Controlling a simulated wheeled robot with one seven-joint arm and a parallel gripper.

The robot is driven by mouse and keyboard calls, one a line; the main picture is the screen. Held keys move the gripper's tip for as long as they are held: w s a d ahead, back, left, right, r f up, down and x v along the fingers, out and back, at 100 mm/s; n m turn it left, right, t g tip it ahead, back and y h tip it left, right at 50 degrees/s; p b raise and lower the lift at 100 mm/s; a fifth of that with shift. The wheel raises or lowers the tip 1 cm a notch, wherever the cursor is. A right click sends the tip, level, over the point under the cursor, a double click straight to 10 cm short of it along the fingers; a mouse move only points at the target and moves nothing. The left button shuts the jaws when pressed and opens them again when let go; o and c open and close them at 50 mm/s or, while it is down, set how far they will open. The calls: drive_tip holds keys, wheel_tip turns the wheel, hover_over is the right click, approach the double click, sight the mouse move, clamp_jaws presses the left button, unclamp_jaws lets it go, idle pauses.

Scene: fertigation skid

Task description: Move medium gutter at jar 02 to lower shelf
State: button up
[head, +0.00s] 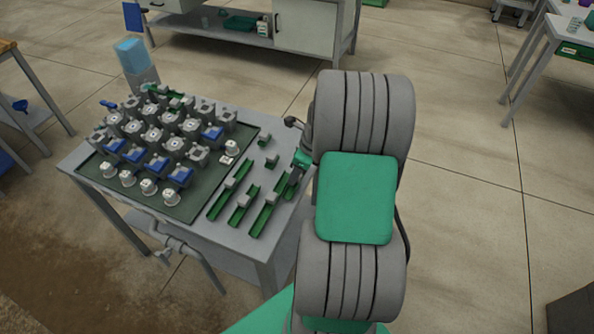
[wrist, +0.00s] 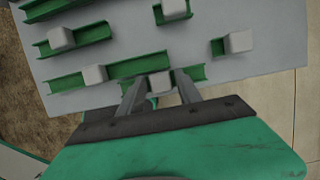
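Several green gutters with grey blocks, such as one long gutter (head: 264,217), lie on the right part of the grey table (head: 240,240). My gripper (head: 298,166) is at the table's right edge, partly hidden by my arm in the head view. In the wrist view its two fingers (wrist: 159,92) stand apart on either side of a grey block (wrist: 160,82) on a green gutter (wrist: 195,73), with gaps visible beside the block. I cannot tell which gutter is the medium one or which place is jar 02. A lower shelf (head: 290,240) shows partly under the table.
A dark green tray (head: 100,185) with several grey fittings and blue parts fills the table's left side. A blue container (head: 132,55) stands at the back. Pipes (head: 165,235) run along the front.

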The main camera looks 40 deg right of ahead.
drive_tip(key=shift+o, duration=0.8)
drive_tip(key=shift+r, duration=0.1)
